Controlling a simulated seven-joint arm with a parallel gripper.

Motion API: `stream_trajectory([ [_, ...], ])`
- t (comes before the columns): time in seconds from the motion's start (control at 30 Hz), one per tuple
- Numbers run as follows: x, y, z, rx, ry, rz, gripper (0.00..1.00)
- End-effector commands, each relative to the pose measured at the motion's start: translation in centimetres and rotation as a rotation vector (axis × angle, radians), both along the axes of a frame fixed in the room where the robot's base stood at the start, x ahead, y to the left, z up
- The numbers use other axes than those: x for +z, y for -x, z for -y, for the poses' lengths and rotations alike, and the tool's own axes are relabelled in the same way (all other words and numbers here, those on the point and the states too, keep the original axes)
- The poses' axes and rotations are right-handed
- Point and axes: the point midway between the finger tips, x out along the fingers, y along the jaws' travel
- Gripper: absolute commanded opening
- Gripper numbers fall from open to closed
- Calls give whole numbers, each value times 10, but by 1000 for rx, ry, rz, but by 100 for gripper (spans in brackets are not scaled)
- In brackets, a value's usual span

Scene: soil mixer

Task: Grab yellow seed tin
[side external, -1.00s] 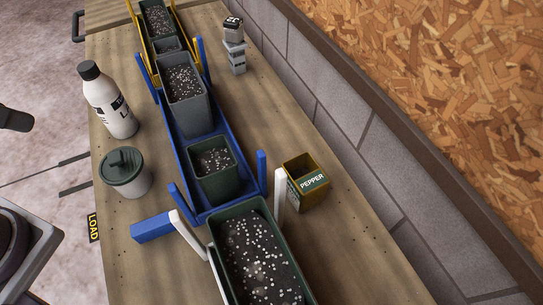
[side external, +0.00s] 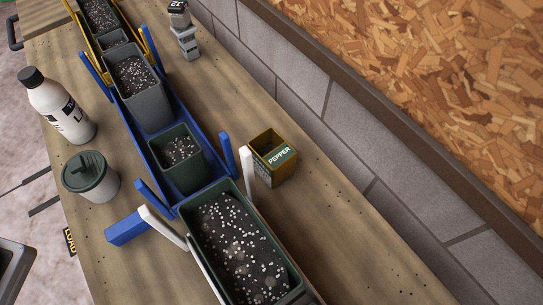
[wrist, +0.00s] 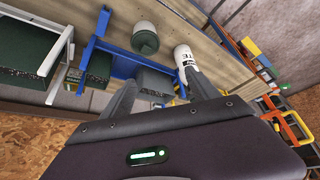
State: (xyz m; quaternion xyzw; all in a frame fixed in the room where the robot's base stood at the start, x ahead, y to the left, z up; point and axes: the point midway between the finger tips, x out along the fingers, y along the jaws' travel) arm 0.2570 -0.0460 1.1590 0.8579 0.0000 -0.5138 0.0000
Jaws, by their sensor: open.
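The yellow seed tin (side external: 271,160) is a small open-topped, mustard-yellow box with a green PEPPER label. It stands upright on the bench in the side external view, right of the blue rack and close to a white post. In the wrist view, a small yellow-green shape (wrist: 73,78) at the left may be the same tin; it is partly hidden. My gripper (wrist: 160,88) shows only in the wrist view. Its two dark fingers are spread apart, and I see nothing held between them. The tin lies off to the left of the fingers there.
The blue rack (side external: 186,108) holds pots of soil, with a large green planter (side external: 240,245) in front. White posts rise beside the planter. A white bottle (side external: 60,105) and a lidded cup (side external: 91,178) stand left. A grey block wall (side external: 300,90) runs behind; bench right of the tin is clear.

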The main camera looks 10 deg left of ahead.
Motion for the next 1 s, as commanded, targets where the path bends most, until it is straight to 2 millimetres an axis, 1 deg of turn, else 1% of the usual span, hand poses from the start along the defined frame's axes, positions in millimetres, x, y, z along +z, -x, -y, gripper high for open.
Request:
stream_trajectory([
  [0.23, 0, -1, 0, 0, -2, 2, 70],
  [0.27, 2, -5, -2, 0, -9, 10, 70],
  [0.33, 15, -35, -12, -1, -62, 76, 70],
  [0.37, 25, -59, -18, -7, -100, 129, 70],
  [0.4, 44, -100, -24, -32, -159, 226, 70],
  [0.43, 60, -136, -24, -65, -200, 312, 70],
  [0.47, 76, -174, -18, -115, -235, 406, 70],
  [0.5, 97, -222, -2, -205, -263, 533, 70],
  [0.53, 108, -255, 17, -286, -268, 621, 70],
  [0.57, 115, -283, 41, -382, -260, 702, 70],
  [0.6, 118, -314, 78, -522, -228, 795, 70],
  [0.63, 115, -330, 109, -639, -188, 851, 70],
  [0.67, 108, -340, 141, -762, -134, 894, 70],
  [0.7, 90, -344, 183, -933, -46, 926, 70],
  [0.73, 73, -341, 210, -1061, 30, 931, 70],
  [0.77, 54, -332, 235, -1184, 115, 918, 70],
  [0.8, 26, -315, 259, -1337, 226, 880, 70],
  [0.83, 5, -300, 271, -1440, 309, 838, 70],
  [0.87, -14, -284, 280, -1531, 386, 788, 70],
  [0.9, -36, -264, 284, -1633, 479, 717, 70],
  [1.0, -74, -227, 282, -1797, 642, 558, 70],
])
